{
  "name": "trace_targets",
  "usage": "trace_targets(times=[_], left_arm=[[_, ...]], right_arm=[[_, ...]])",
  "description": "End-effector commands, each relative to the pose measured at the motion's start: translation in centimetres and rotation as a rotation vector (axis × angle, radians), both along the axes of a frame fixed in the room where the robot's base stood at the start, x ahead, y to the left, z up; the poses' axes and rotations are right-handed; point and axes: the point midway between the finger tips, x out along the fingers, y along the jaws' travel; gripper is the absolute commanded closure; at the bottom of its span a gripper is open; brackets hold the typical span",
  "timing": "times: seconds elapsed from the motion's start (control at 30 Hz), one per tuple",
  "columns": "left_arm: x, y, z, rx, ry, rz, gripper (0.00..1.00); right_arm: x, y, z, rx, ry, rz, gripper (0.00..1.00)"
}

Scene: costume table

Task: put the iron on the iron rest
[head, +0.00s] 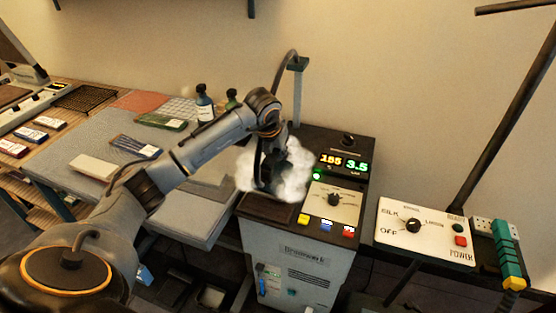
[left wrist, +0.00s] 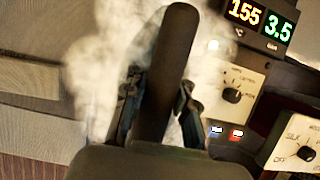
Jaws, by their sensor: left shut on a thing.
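My left gripper (head: 271,160) reaches over the steam station and is shut on the dark iron (head: 268,184). White steam surrounds the iron and hides much of its outline. In the left wrist view the iron's dark handle (left wrist: 168,75) stands between the two fingers of my left gripper (left wrist: 158,105). The iron rest (head: 266,208) is a dark brown pad on the left part of the station's top. The iron is over or just behind the rest; whether they touch is unclear. My right gripper is out of view.
The steam station (head: 300,265) has lit displays (head: 343,162), a dial and coloured buttons right of the rest. A hose post (head: 298,90) rises behind. A power box (head: 420,232) stands right. The grey ironing table (head: 75,150) with bottles (head: 204,104) is left.

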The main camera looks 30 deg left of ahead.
Motion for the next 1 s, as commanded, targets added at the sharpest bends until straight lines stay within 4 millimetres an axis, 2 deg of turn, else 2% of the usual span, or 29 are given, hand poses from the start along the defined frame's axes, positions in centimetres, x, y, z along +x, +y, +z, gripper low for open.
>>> trace_targets(times=[0.13, 0.3, 0.4, 0.77, 0.8, 0.9, 1.0], left_arm=[[0.8, -0.2, -0.5, 0.0, -0.005, 0.001, 1.0], [0.7, -0.1, -2.6, 0.001, -0.003, 0.0, 1.0], [0.7, -0.1, -3.3, 0.0, -0.005, 0.0, 1.0], [0.8, -0.1, -3.8, 0.001, -0.007, 0.0, 1.0], [0.6, -0.1, -4.0, 0.001, 0.0, -0.001, 0.72], [0.6, -0.1, -4.0, 0.001, -0.001, -0.001, 0.51], [0.6, -0.1, -4.0, 0.001, 0.0, -0.001, 0.5]], right_arm=[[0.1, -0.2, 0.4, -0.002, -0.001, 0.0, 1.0], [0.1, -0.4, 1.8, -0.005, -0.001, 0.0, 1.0], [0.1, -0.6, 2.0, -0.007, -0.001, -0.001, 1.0], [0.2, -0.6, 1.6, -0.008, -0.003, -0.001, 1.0], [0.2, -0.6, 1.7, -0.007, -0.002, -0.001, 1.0], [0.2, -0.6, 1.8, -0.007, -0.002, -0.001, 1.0], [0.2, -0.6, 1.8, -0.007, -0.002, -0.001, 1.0]])
